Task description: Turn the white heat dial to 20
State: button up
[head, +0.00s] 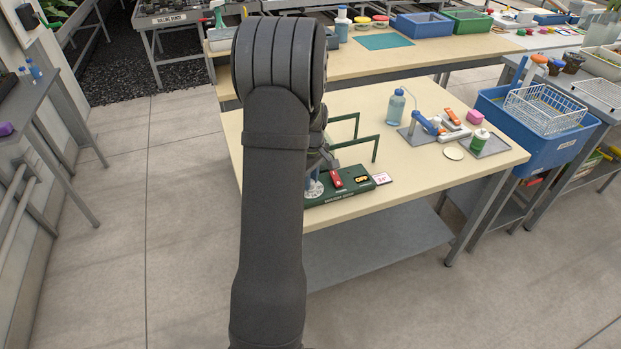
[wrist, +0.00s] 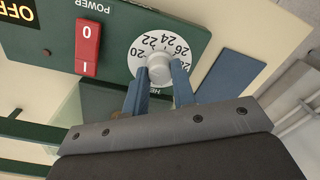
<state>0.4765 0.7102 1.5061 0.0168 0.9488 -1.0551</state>
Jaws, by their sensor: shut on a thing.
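The white heat dial (wrist: 140,63) is on a green control panel (wrist: 120,25). It is a flat white disc with dark numbers, among them 20, 22, 24 and 26, and a raised round knob (wrist: 160,67) in its middle. My gripper (wrist: 160,72) has its two blue fingers on either side of the knob, shut on it. The fingers hide the lower part of the number ring, and I cannot make out a pointer. In the head view the dial (head: 314,189) shows partly beside my arm, which hides most of the gripper.
A red power switch (wrist: 87,46) sits left of the dial, close to the fingers. An OFF display (head: 361,180) and a card reading 24° (head: 381,179) are to its right in the head view. Green rails (head: 362,145) rise behind. A spray bottle (head: 396,106) stands farther back.

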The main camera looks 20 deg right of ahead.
jog(key=shift+r+n, duration=0.1)
jog(key=shift+n, duration=0.2)
dwell(0.4)
jog(key=o, duration=1)
notch_tip(320, 180, up, 17)
jog(key=shift+w+d+r, duration=0.15)
jog(key=shift+d+r, duration=0.05)
jog(key=shift+f, duration=0.2)
jog(key=f, duration=1.7)
jog(key=shift+a+f, duration=0.1)
jog(key=shift+a, duration=0.1)
